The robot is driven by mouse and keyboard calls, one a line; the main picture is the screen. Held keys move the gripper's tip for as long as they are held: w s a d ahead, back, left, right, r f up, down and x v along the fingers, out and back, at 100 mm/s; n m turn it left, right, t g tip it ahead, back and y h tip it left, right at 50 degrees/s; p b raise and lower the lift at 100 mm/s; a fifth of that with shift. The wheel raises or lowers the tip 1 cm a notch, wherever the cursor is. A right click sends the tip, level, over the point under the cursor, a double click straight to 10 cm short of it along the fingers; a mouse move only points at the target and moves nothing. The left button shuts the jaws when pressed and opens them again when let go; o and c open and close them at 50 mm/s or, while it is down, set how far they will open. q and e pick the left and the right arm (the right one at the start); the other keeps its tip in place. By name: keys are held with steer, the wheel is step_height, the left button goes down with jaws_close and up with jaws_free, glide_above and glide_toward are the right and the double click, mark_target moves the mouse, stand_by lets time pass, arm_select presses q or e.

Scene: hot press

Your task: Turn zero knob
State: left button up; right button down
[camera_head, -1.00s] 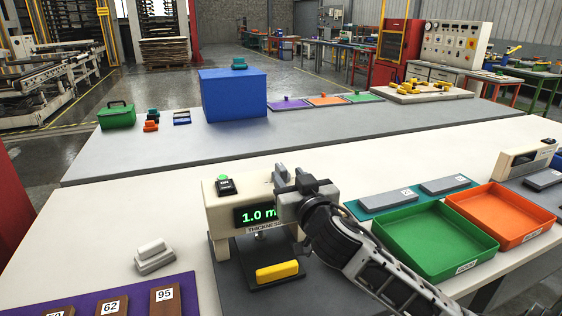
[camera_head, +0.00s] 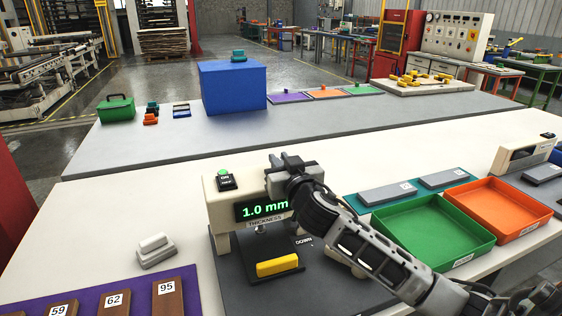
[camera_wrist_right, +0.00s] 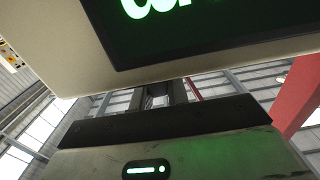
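The cream thickness gauge (camera_head: 219,207) stands on a dark grey mat, and its green display (camera_head: 263,210) reads 1.0 mm. A small dark label (camera_head: 304,241) shows low on its right side. My right gripper (camera_head: 277,174) is at the gauge's upper right, in front of its body. I cannot make out the zero knob; the gripper and wrist cover that side. In the right wrist view the gauge's display (camera_wrist_right: 210,22) fills the top, close to the gripper body. The fingers are mostly hidden, so their opening does not show. My left gripper is not in view.
Green (camera_head: 435,232) and orange (camera_head: 497,212) trays stand to the right, near my right forearm. Numbered brown blocks (camera_head: 167,298) and a grey-white block (camera_head: 154,250) are at left.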

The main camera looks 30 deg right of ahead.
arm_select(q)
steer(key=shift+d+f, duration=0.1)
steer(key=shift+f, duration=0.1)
arm_select(e)
steer(key=shift+f, duration=0.1)
steer(key=shift+f+m+g+h+b, duration=0.15)
steer(key=shift+m+g+h+b, duration=0.25)
steer(key=shift+m+h+b, duration=0.65)
steer(key=m+g+h+b, duration=0.1)
steer(key=h+b, duration=0.1)
steer(key=h, duration=0.1)
steer(key=shift+m, duration=0.25)
arm_select(q)
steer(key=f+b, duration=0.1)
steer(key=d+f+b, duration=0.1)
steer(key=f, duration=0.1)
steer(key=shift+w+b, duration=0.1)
steer(key=shift+b, duration=0.3)
arm_select(e)
steer(key=shift+m+g+h, duration=1)
steer(key=shift+g+h, duration=0.1)
steer(key=shift+h, duration=0.15)
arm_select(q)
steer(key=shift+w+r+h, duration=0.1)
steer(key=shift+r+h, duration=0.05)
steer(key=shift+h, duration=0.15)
arm_select(e)
steer(key=shift+r+h, duration=0.2)
steer(key=shift+h, duration=0.1)
